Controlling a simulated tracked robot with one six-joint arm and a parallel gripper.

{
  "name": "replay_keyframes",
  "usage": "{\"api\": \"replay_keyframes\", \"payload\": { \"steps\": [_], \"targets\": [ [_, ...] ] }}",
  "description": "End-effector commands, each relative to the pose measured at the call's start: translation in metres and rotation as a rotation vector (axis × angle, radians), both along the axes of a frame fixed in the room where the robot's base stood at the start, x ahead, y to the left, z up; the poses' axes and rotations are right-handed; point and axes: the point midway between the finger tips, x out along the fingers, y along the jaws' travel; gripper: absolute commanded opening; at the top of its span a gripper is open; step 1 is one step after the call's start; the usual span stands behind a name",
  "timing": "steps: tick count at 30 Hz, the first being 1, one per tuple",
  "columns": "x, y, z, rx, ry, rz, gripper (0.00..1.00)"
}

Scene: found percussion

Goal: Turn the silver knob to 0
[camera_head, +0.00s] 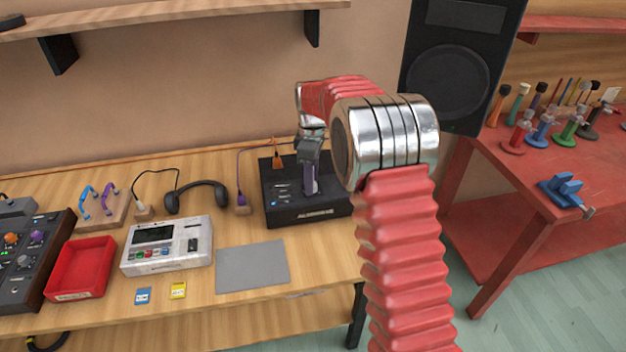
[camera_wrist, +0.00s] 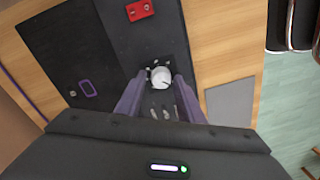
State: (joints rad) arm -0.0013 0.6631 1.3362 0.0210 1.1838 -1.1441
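The silver knob (camera_wrist: 160,77) is a small round light-coloured knob on the black box, seen in the wrist view. Its scale and pointer setting are too small to read. The black box (camera_head: 300,214) stands on the wooden table in the head view, where the knob is hidden. My gripper (camera_head: 310,188) points down over the top of the box. In the wrist view my gripper's purple fingers (camera_wrist: 159,84) are apart, one on each side of the knob. I cannot tell whether the fingertips touch it or how deep they reach.
A grey mat (camera_head: 252,266), a white device (camera_head: 168,246), a red tray (camera_head: 82,268) and headphones (camera_head: 205,193) lie left of the box. Cables with plugs lie behind and left of it. A black speaker (camera_head: 455,75) stands behind right. A red bench (camera_head: 520,170) is at the right.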

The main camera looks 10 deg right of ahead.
Motion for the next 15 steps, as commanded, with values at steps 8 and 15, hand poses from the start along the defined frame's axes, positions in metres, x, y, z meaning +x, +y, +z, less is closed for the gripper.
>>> {"api": "replay_keyframes", "payload": {
  "steps": [8,15],
  "targets": [
    [-0.0004,0.0005,-0.0006,0.001,0.002,0.000,0.43],
    [0.0003,0.0005,0.0066,0.000,0.001,-0.001,0.43]
  ]
}}
